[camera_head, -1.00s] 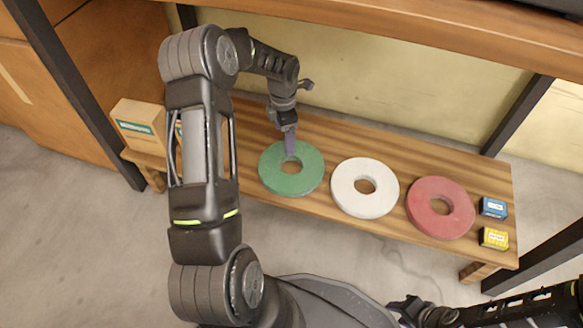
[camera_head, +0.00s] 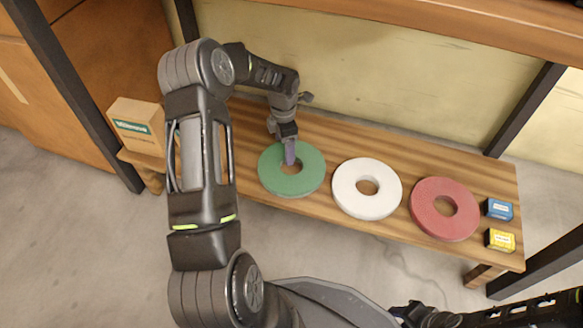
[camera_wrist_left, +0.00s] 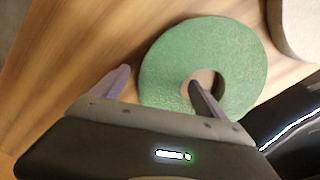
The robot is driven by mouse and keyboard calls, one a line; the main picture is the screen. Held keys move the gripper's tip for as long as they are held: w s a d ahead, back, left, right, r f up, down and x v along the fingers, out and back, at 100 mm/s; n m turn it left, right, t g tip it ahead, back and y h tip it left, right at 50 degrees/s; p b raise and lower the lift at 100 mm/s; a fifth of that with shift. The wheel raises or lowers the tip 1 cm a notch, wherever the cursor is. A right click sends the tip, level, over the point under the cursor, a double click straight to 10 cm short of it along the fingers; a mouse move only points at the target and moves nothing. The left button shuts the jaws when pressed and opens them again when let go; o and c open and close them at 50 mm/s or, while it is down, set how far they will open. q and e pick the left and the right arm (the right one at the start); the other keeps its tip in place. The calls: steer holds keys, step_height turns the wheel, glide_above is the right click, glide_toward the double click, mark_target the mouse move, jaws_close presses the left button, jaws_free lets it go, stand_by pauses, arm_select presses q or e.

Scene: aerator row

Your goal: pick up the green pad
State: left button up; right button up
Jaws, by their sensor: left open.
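The green pad (camera_head: 306,178) is a flat ring lying on the low wooden bench, at the left of a row of three rings. My left gripper (camera_head: 289,152) is at its far side, pointing down. In the left wrist view, the green pad (camera_wrist_left: 225,50) lies between and beyond the fingers. The left gripper (camera_wrist_left: 160,88) is open, one finger outside the ring's rim and the other over its centre hole. Whether the fingers touch the pad cannot be told. My right gripper (camera_head: 412,312) is at the bottom edge, partly cut off.
A white ring (camera_head: 345,190) and a red ring (camera_head: 428,217) lie to the right on the bench (camera_head: 400,148). Blue (camera_head: 499,209) and yellow (camera_head: 500,240) boxes stand at its right end. A cardboard box (camera_head: 138,127) stands at its left end. A shelf board (camera_head: 420,27) is overhead.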

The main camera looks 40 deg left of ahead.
arm_select(q)
steer(key=c, duration=1.5)
